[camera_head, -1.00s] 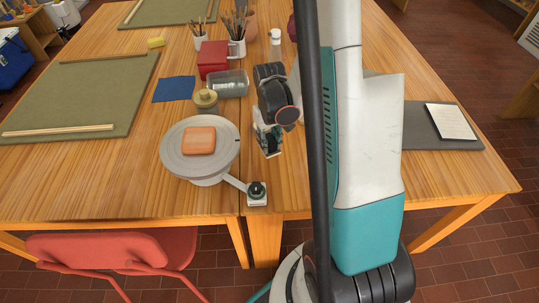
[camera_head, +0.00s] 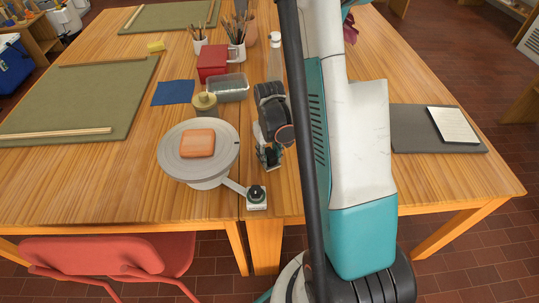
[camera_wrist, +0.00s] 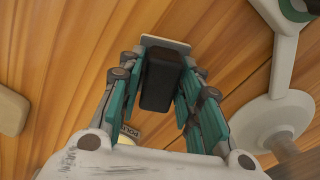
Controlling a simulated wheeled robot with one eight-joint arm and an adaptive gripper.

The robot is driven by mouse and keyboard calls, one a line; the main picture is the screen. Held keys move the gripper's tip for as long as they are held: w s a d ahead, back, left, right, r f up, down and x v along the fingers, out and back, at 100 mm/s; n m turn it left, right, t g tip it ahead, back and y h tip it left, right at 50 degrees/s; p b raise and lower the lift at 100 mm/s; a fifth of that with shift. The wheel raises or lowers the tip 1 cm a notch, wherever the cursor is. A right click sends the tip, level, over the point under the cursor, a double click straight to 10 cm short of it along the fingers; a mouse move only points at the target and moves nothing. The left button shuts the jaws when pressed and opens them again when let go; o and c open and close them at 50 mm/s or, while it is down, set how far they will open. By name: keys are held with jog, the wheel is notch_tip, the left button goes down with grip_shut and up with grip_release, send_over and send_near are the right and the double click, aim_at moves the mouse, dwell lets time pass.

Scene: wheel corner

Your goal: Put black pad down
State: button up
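The black pad (camera_wrist: 160,78) is a dark block in the wrist view, with a pale flat plate (camera_wrist: 166,44) showing at its far end. My gripper (camera_wrist: 163,75) has its teal-and-grey fingers on both sides of the block and appears closed on it. In the head view my gripper (camera_head: 268,156) points down over the wooden table, just right of the round grey wheel. The block is small and mostly hidden by the fingers there. I cannot tell whether it touches the table.
The wheel (camera_head: 172,164) carries an orange block (camera_head: 198,143). A side arm ends in a box with a black knob (camera_head: 257,192). A clear container (camera_head: 230,87), red box (camera_head: 212,62) and blue cloth (camera_head: 173,92) lie behind.

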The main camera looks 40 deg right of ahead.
aim_at(269, 153)
jog(key=shift+r, duration=0.1)
dwell(0.3)
notch_tip(269, 153, up, 12)
jog(key=p, duration=0.5)
dwell(0.4)
